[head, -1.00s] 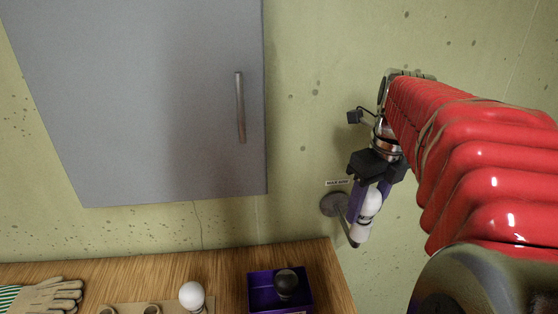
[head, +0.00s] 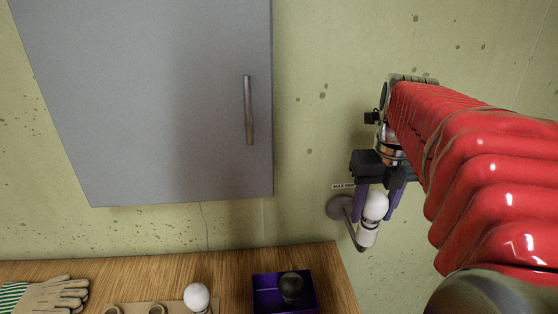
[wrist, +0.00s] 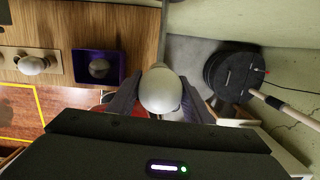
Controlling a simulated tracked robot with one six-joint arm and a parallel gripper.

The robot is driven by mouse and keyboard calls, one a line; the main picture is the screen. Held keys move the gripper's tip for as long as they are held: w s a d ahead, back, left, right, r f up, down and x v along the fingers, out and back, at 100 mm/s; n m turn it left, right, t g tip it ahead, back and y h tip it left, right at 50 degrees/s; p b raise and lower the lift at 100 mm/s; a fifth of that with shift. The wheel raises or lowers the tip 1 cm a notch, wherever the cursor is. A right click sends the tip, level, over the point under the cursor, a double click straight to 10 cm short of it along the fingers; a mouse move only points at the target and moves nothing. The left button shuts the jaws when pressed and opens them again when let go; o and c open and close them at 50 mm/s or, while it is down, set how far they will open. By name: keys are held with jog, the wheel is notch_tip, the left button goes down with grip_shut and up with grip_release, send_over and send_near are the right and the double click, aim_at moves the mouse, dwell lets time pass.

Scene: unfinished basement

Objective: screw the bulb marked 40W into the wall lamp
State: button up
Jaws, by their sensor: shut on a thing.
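My gripper (head: 376,212) points down at the wall lamp, with a purple finger on each side of a white bulb (head: 375,206). It is shut on this bulb. The bulb stands nearly upright on the lamp's pale socket (head: 366,236); I cannot tell how deep its base sits. The wall lamp has a round grey wall plate (head: 340,207) and a curved arm. In the wrist view the bulb's round white top (wrist: 160,90) shows between the dark fingers. No marking is readable on it. A small label (head: 343,186) above the plate starts with "MAX"; my gripper hides the rest.
On the wooden worktop, another white bulb (head: 197,297) stands in a holder board with empty holes. A purple box (head: 268,281) holds a dark bulb (head: 291,286). Gloves (head: 55,294) lie at left. A grey cabinet (head: 150,100) hangs above. A dark round object (wrist: 232,75) is on the floor.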

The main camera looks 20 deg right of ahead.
jog(key=shift+m, duration=1)
jog(key=o, duration=1.1)
jog(key=shift+r, duration=0.15)
jog(key=r, duration=0.4)
jog(key=s+r, duration=0.1)
jog(key=r, duration=0.8)
jog(key=shift+s+a+r, duration=0.2)
jog(key=shift+s+a, duration=0.05)
jog(key=shift+a, duration=0.1)
